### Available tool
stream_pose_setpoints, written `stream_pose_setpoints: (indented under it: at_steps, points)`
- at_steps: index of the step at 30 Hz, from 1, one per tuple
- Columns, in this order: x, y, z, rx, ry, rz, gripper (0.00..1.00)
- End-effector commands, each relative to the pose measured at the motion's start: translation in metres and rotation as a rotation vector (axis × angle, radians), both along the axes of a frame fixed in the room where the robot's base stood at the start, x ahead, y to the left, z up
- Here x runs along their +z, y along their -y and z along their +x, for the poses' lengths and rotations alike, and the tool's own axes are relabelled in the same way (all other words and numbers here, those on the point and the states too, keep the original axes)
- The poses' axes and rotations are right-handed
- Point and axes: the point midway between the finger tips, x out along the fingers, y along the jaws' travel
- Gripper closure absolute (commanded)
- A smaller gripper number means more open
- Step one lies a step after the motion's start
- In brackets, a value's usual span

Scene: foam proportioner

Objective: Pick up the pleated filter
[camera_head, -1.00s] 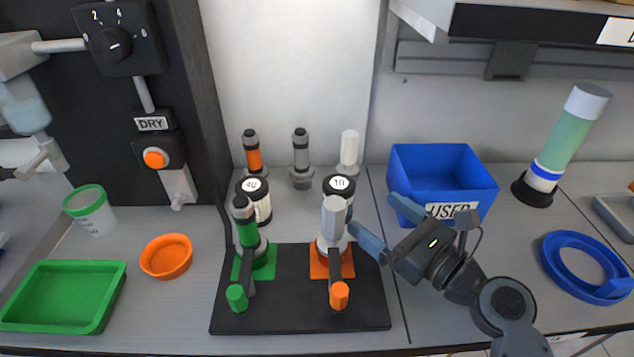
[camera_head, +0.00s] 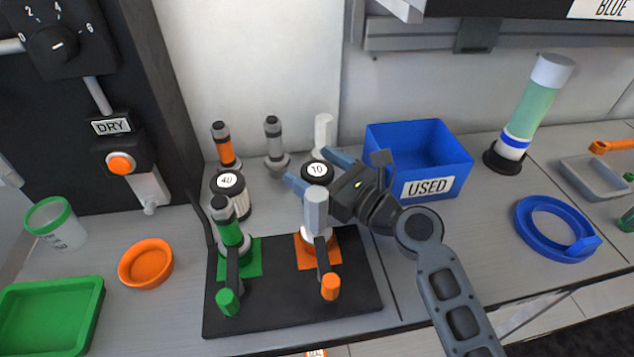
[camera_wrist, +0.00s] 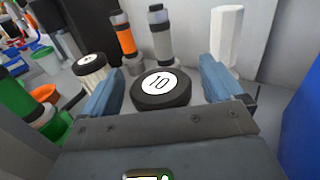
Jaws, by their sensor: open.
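Two filters with black caps stand behind the black base plate (camera_head: 290,315). The one marked 40 (camera_head: 228,184) shows a white pleated body; it also shows at the left of the wrist view (camera_wrist: 89,64). The one marked 10 (camera_head: 317,170) shows mostly its cap, which also shows in the wrist view (camera_wrist: 160,84); its body is hidden. My gripper (camera_head: 315,170) is open, one finger on each side of the 10 cap. In the wrist view a gap shows between each finger and the cap. I cannot tell how low the fingers reach.
Orange-banded (camera_head: 225,147), grey (camera_head: 275,145) and white (camera_head: 323,135) upright parts stand close behind. Green (camera_head: 230,235) and grey-topped (camera_head: 316,212) valves stand in front on the plate. The blue USED bin (camera_head: 455,165) is at right. An orange dish (camera_head: 146,263) lies left.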

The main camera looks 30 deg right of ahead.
Motion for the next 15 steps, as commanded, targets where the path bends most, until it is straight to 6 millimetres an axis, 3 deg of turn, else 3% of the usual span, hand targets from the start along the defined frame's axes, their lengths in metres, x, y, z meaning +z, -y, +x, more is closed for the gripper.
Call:
stream_pose_setpoints:
  at_steps: [9,15]
  points:
    - [0.0000,-0.0021,0.0050,0.001,0.000,-0.001,0.07]
    - [0.0000,-0.0021,0.0049,0.001,0.000,-0.001,0.26]
